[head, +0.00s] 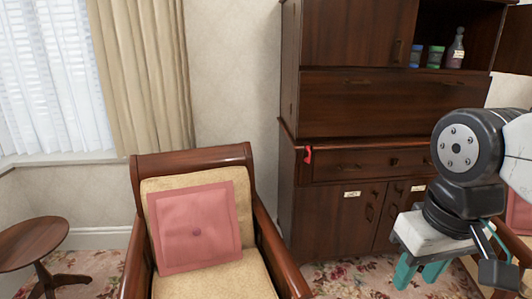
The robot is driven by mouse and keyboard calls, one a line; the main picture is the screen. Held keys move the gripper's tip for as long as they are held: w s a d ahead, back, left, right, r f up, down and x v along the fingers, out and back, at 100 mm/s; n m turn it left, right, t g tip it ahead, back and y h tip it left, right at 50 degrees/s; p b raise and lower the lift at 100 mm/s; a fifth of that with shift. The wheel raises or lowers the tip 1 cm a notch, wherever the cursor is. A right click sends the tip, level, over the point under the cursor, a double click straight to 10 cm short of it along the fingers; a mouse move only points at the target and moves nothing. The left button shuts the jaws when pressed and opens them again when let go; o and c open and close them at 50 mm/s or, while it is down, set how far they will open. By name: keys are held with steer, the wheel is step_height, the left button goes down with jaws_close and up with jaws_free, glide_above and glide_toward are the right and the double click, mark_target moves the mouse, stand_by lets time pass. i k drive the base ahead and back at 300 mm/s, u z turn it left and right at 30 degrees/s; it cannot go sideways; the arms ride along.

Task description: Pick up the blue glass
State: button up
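Two small blue-and-green glasses or jars stand on the open upper shelf of the dark wood cabinet. The left one (416,56) looks bluer and the right one (435,57) looks greener, but both are small and I cannot tell their exact form. My gripper (418,279) hangs at the lower right with teal fingers pointing down. Its fingers are apart with nothing seen between them. It is well below the shelf and apart from the glasses.
An armchair (190,158) with a pink cushion (196,226) stands in front, left of the cabinet. A round table (32,240) is at far left.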

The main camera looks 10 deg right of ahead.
mark_target(416, 54)
steer(key=i, duration=0.75)
steer(key=z, duration=1.65)
steer(key=i, duration=1.55)
steer(key=u, duration=0.45)
